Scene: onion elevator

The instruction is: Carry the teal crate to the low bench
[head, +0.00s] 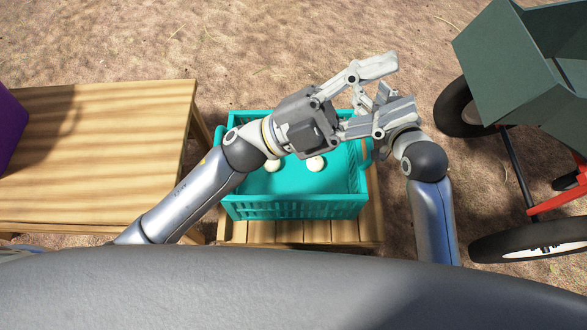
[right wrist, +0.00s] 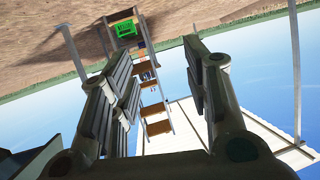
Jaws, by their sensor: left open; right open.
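The teal crate (head: 295,208) appears to rest upright on a low slatted wooden bench (head: 290,232) in the middle of the head view. Two whitish onions (head: 316,163) show inside it; my left arm hides part of its inside. My left gripper (head: 398,90) is open and empty, above the crate's far right corner. My right gripper (head: 378,108) is close to it and overlaps it in the head view, so its fingers are hard to separate there. In the right wrist view the right gripper (right wrist: 165,95) has its fingers apart with nothing between them.
A wooden table (head: 100,150) stands left of the crate, with a purple object (head: 10,125) at its edge. A dark green cart (head: 525,75) with black wheels stands at right. The right wrist view shows a tall wooden frame (right wrist: 150,90) and a bright green crate (right wrist: 125,30). Bare ground lies beyond.

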